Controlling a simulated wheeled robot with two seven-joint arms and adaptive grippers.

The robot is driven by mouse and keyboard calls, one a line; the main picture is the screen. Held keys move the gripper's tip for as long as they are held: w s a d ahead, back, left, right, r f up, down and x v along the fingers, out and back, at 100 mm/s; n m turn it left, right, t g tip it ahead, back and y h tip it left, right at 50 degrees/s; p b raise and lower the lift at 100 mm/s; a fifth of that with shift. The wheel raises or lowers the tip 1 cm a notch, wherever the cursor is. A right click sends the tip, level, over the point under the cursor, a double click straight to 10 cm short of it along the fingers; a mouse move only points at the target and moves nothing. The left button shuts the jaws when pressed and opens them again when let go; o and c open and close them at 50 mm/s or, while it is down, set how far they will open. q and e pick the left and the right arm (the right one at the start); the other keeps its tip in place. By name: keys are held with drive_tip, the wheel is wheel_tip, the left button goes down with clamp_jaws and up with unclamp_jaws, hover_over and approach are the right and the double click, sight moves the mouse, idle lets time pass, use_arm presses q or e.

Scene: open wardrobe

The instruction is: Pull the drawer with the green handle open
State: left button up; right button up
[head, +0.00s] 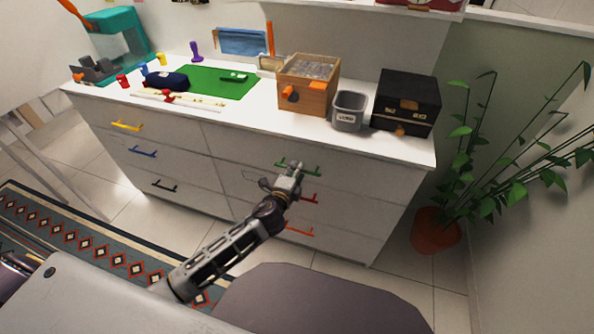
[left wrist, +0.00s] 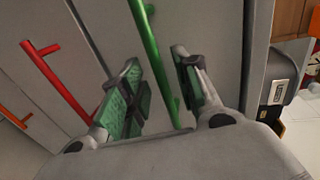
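The green handle (head: 313,171) is on the top drawer (head: 365,178) in the right column of the white dresser. This drawer looks closed, flush with the front. My left gripper (head: 291,168) is at the handle and covers its middle in the head view. In the left wrist view, the green handle (left wrist: 152,50) runs between the two fingers of my left gripper (left wrist: 165,88). The fingers are apart, one on each side of the bar, with a visible gap to the right finger. Contact with the left finger is unclear. My right gripper is not in view.
Below are drawers with a red handle (head: 310,198) and an orange handle (head: 300,231). A wooden box (head: 308,95), a grey bin (head: 348,112) and a black case (head: 407,98) stand on top. A potted plant (head: 437,230) is at the right. A grey rounded seat (head: 320,305) is in front.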

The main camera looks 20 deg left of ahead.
use_arm(q)
drive_tip(key=shift+w+f, duration=0.1)
drive_tip(key=shift+w, duration=0.65)
clamp_jaws()
